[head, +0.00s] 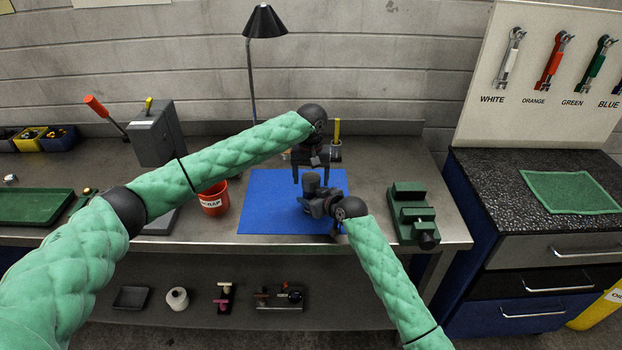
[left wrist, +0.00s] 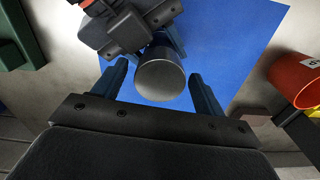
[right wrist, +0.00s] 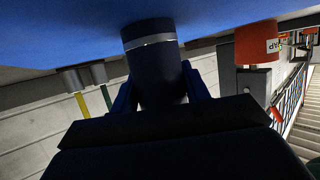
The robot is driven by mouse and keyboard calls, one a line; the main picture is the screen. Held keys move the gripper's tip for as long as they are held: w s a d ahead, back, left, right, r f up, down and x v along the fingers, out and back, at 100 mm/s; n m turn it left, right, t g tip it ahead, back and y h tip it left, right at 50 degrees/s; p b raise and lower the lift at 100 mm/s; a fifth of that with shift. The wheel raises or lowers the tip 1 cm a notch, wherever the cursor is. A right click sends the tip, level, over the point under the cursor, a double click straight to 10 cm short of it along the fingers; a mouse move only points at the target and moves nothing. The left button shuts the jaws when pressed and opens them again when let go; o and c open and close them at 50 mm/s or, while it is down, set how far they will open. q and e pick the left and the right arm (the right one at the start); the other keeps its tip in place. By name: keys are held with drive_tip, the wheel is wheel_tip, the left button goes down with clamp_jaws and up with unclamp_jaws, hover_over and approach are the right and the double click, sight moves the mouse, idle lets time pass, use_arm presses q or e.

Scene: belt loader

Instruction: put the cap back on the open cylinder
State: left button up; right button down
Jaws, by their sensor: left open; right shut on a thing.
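My right gripper (head: 308,200) is shut on a dark cylinder (right wrist: 160,88) above the blue mat. In the right wrist view a thin pale band circles the cylinder near one end, and both fingers press its sides. My left gripper (head: 311,175) points down over the same piece, open. In the left wrist view the piece's flat round grey end (left wrist: 160,81) sits between the two spread fingers, with a gap on each side. I cannot tell whether that end is the cap or the cylinder's own closed end. No separate cap shows.
The blue mat (head: 265,205) covers the bench middle. A red scrap bin (head: 214,198) stands at its left, a green vise (head: 410,212) at its right. A cup (head: 335,152) with a yellow item and a black lamp (head: 265,22) stand behind. A lower shelf holds small parts.

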use_arm(q)
drive_tip(key=shift+r, duration=1.9)
drive_tip(key=shift+c, duration=0.5)
drive_tip(key=shift+r, duration=0.7)
drive_tip(key=shift+r+n, duration=0.6)
drive_tip(key=shift+r, duration=0.4)
drive_tip(key=shift+f, duration=0.15)
drive_tip(key=shift+f, duration=3.85)
drive_tip(key=shift+c, duration=0.5)
